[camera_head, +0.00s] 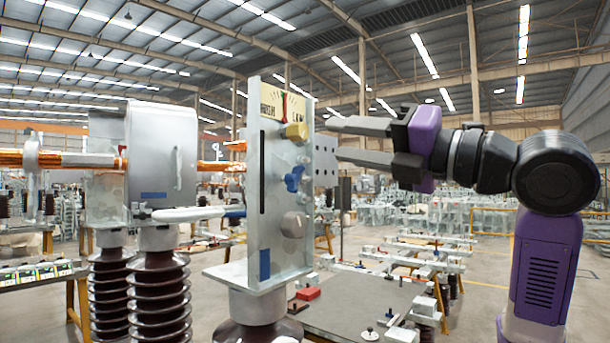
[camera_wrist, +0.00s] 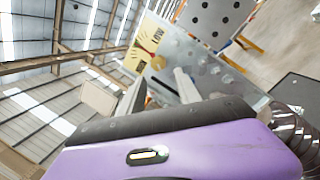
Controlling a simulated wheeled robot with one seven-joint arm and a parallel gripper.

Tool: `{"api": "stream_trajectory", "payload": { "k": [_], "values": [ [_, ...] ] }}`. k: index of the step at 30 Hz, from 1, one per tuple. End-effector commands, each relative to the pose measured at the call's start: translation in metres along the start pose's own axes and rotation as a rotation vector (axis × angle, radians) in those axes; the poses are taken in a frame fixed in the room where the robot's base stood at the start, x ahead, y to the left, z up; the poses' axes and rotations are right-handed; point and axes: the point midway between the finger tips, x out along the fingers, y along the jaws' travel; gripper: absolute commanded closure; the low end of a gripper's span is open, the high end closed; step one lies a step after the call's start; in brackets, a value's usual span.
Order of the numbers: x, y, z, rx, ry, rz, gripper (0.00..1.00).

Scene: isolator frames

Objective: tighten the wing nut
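The wing nut (camera_head: 294,178) is blue and sits mid-height on the face of an upright pale metal panel (camera_head: 274,190). My gripper (camera_head: 333,140) is to the right of it and a little higher in the head view. Its two fingers are spread and point left, with nothing between them. The wrist view shows the same spread fingers (camera_wrist: 158,82) in front of the tilted panel (camera_wrist: 200,65) and its gauge. I cannot make out the wing nut in the wrist view.
Above the wing nut is a yellow knob (camera_head: 295,131) under a HIGH/LOW gauge (camera_head: 286,106). Below it is a grey round knob (camera_head: 294,224). A perforated plate (camera_head: 326,160) stands by the panel's right edge. A grey table (camera_head: 370,300) with small parts lies lower right.

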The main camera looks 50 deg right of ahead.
Motion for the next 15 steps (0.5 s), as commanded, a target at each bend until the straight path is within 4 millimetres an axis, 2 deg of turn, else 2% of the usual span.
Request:
{"api": "stream_trajectory", "payload": {
  "k": [3,6,11,15],
  "values": [
    [0.0,-0.022,-0.02,-0.148,0.092,-0.074,0.6],
    [-0.003,-0.034,-0.03,-0.257,0.143,-0.111,0.6],
    [-0.002,-0.039,-0.033,-0.347,0.163,-0.126,0.6],
    [0.01,-0.04,-0.033,-0.353,0.163,-0.122,0.6]
  ]
}}
